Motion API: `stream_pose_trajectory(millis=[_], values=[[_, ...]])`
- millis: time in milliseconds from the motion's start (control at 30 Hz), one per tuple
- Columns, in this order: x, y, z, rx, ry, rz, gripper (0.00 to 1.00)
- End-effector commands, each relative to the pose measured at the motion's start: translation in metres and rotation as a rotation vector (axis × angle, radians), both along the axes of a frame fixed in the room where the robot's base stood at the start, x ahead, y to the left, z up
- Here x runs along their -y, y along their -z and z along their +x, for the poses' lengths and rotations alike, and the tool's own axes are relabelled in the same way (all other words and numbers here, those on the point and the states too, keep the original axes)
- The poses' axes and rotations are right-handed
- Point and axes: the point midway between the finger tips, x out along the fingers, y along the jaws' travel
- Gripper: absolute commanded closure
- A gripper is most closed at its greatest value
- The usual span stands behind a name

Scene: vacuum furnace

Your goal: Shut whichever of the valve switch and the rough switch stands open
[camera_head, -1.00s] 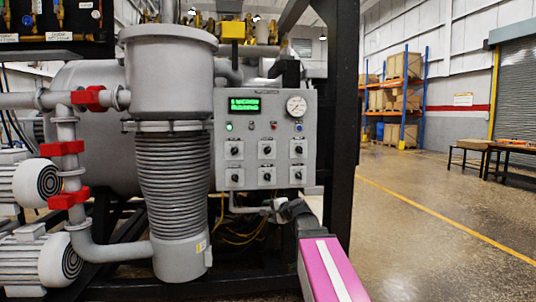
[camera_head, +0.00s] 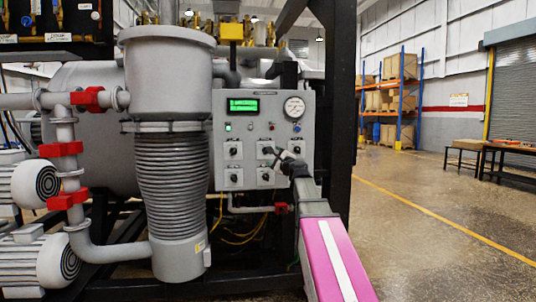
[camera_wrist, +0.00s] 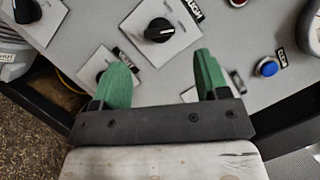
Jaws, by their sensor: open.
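The grey control panel (camera_head: 222,108) carries two rows of black rotary switches on light plates. My gripper (camera_head: 279,154) is in front of its right half, hiding some of the right-hand switches. In the wrist view my gripper (camera_wrist: 162,72) has its two green fingers wide apart with nothing between them. A black switch (camera_wrist: 160,29) lies just beyond the fingertips, with a partly cut label. Another switch (camera_wrist: 27,11) is at the top left, and one is partly behind the left finger. I cannot tell for sure which are the valve and rough switches, or which stands open.
A green display (camera_head: 243,105) and a round gauge (camera_head: 295,107) sit at the panel's top. A blue button (camera_wrist: 267,68) is right of the fingers. A black frame post (camera_head: 341,110) stands beside the panel. A grey bellows column (camera_head: 172,180) is to its left.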

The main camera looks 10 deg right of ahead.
Motion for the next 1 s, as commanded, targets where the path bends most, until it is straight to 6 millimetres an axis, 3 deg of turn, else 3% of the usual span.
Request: stream_pose_trajectory(millis=[100, 300, 700, 867, 1000], values=[[-0.008, -0.005, 0.025, 0.000, -0.002, -0.002, 0.32], [-0.018, -0.011, 0.053, 0.000, -0.001, -0.001, 0.32], [-0.022, -0.012, 0.061, -0.001, -0.001, -0.003, 0.32], [-0.022, -0.012, 0.061, -0.001, -0.002, -0.002, 0.81], [-0.022, -0.012, 0.061, 0.000, -0.001, -0.003, 0.81]])
